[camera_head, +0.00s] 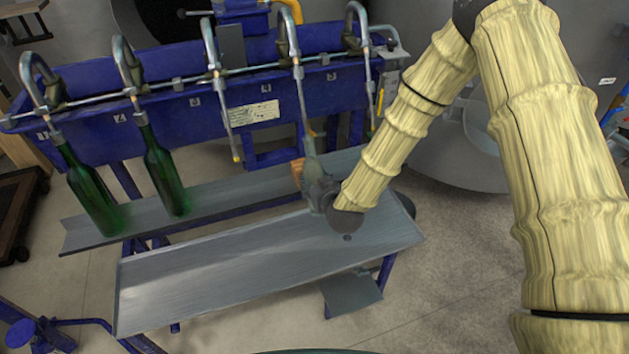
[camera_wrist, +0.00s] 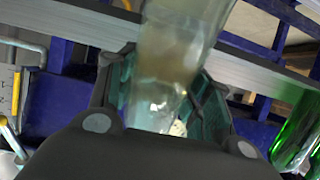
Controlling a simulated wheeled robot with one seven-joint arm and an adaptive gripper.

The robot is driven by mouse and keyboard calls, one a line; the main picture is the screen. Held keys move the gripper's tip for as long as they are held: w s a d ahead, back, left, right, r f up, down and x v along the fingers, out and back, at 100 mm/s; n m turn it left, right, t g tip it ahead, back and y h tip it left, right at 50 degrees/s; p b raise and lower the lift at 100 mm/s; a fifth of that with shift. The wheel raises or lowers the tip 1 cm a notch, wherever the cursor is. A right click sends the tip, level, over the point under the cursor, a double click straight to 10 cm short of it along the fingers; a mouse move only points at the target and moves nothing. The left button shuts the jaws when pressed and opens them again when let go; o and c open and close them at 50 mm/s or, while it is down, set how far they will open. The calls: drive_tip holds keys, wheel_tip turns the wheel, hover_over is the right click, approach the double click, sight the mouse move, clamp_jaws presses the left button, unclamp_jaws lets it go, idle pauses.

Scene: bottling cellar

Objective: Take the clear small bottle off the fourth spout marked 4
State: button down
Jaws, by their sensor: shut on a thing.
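The clear small bottle (camera_wrist: 182,45) fills the upper middle of the wrist view, between the two fingers of my gripper (camera_wrist: 163,92). My gripper is shut on it. In the head view my gripper (camera_head: 318,188) is at the bottle below the fourth spout (camera_head: 298,85), near the label 4. The bottle's neck (camera_head: 309,145) shows there in line with the spout tube, and the tube seems to run into it. My gripper hides most of the bottle's body in the head view, so I cannot tell whether its base touches the shelf.
Green bottles (camera_head: 93,195) (camera_head: 165,178) hang at the first and second spouts. The third spout (camera_head: 222,105) and fifth spout (camera_head: 367,80) are bare. A blue trough (camera_head: 160,85) stands behind. The grey front shelf (camera_head: 220,275) is clear on the left.

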drive_tip(key=shift+s+d+f+b, duration=0.1)
drive_tip(key=shift+s+f+b, duration=0.3)
drive_tip(key=shift+f, duration=0.4)
drive_tip(key=shift+s+d+f+b, duration=0.15)
drive_tip(key=shift+s+f+b, duration=0.25)
drive_tip(key=shift+f, duration=0.4)
drive_tip(key=shift+s+d+f+b, duration=0.1)
drive_tip(key=shift+s+f+b, duration=0.15)
drive_tip(key=shift+f+b, duration=0.4)
drive_tip(key=f+p+v, duration=0.1)
drive_tip(key=p+v, duration=0.1)
drive_tip(key=v, duration=0.5)
drive_tip(key=shift+s, duration=0.35)
drive_tip(key=shift+d, duration=0.2)
